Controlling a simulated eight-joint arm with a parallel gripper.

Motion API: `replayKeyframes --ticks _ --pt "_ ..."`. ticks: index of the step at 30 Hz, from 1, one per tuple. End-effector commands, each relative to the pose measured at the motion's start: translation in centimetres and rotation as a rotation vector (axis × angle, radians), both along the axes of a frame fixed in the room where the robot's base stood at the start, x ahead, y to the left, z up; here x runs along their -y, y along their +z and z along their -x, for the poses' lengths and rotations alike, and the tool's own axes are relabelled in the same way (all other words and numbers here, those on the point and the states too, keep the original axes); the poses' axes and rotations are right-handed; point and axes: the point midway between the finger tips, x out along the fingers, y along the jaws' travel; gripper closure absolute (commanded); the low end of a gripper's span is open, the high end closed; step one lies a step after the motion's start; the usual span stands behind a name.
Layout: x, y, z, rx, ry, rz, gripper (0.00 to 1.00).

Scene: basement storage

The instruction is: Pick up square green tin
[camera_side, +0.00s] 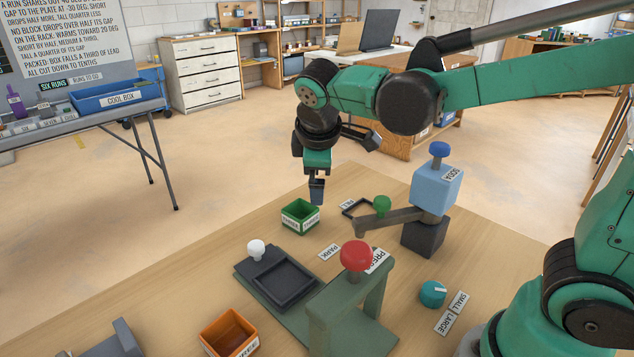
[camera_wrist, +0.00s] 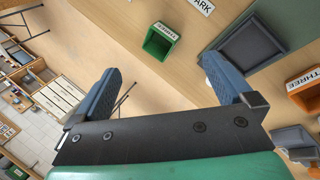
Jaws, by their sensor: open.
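The square green tin (camera_side: 300,217) is open-topped and stands upright on the wooden table near its far edge, with a white label on its side. It also shows in the wrist view (camera_wrist: 160,43), ahead of and roughly between my fingers. My gripper (camera_side: 317,194) points down in the side view, just above and right of the tin in the picture. In the wrist view my gripper (camera_wrist: 162,72) has its two blue-grey fingers wide apart with nothing between them. I see no contact with the tin; the exact height gap cannot be told.
A dark square tray (camera_side: 285,281) with a white knob and a green press with a red knob (camera_side: 355,255) stand nearer. A blue SODA dispenser (camera_side: 437,188) with a lever stands right. An orange tin (camera_side: 229,334) is at the front. Bare table surrounds the green tin.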

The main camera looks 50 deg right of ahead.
Motion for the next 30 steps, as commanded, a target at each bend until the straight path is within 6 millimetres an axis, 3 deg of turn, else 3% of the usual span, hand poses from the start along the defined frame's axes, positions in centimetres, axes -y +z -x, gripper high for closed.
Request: replayKeyframes --ticks 6,13,18,24,30 --pt "-1.2 -1.4 -5.1 -0.239 0.236 0.331 0.00" --pt "-3.5 -4.6 -8.6 -0.514 0.414 0.649 0.00" --pt "-5.4 -7.4 -9.2 -0.700 0.482 0.825 0.00" --pt "-6.6 -9.4 -8.8 -0.825 0.506 0.925 0.00" --pt "-5.0 -10.4 -8.8 -0.849 0.508 0.940 0.00"
